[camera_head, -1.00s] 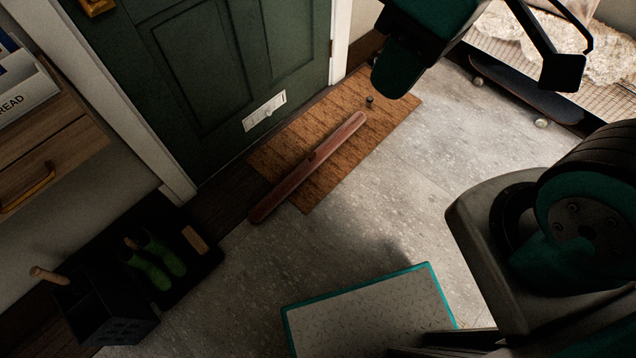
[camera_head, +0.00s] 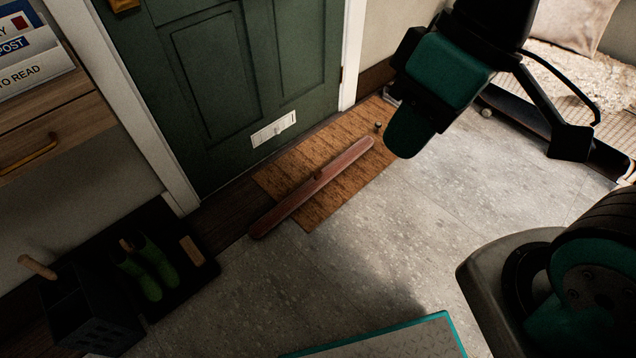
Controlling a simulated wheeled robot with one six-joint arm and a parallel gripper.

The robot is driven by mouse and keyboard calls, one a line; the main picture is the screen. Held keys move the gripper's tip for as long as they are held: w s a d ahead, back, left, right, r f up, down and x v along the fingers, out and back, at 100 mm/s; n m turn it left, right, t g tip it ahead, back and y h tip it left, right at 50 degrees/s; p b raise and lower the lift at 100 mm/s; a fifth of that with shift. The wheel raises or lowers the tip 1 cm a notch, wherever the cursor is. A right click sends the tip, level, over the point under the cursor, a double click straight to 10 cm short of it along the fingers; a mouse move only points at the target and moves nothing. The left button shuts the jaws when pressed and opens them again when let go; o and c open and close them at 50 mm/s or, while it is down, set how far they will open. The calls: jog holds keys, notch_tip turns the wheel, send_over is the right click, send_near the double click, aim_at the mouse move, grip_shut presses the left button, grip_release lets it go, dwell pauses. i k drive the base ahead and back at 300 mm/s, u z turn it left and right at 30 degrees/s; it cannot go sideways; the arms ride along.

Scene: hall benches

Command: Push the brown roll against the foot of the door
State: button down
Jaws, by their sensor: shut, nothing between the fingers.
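The brown roll (camera_head: 314,187) is long and reddish brown. It lies diagonally across the woven doormat (camera_head: 278,180), its lower left end on the floor past the mat's edge. A strip of mat shows between the roll and the foot of the dark green door (camera_head: 215,85), so they are apart. The door is shut and has a white letter plate (camera_head: 273,129) low on it. My gripper (camera_head: 404,142) is shut and empty. In the picture it is just right of the roll's upper right end; its height above the floor is hard to tell.
A black tray with green boots (camera_head: 146,268) and a dark holder (camera_head: 88,310) stand at lower left. A small dark stop (camera_head: 378,126) stands on the mat by the roll's upper right end. A wooden drawer unit (camera_head: 45,130) is at left. Grey floor (camera_head: 400,235) is clear.

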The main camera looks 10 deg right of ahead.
aim_at(268, 221)
jog(key=k, duration=0.6)
jog(key=u, duration=0.3)
jog(key=i, duration=1.4)
jog(key=z, duration=0.9)
jog(key=i, duration=0.3)
jog(key=z, duration=0.15)
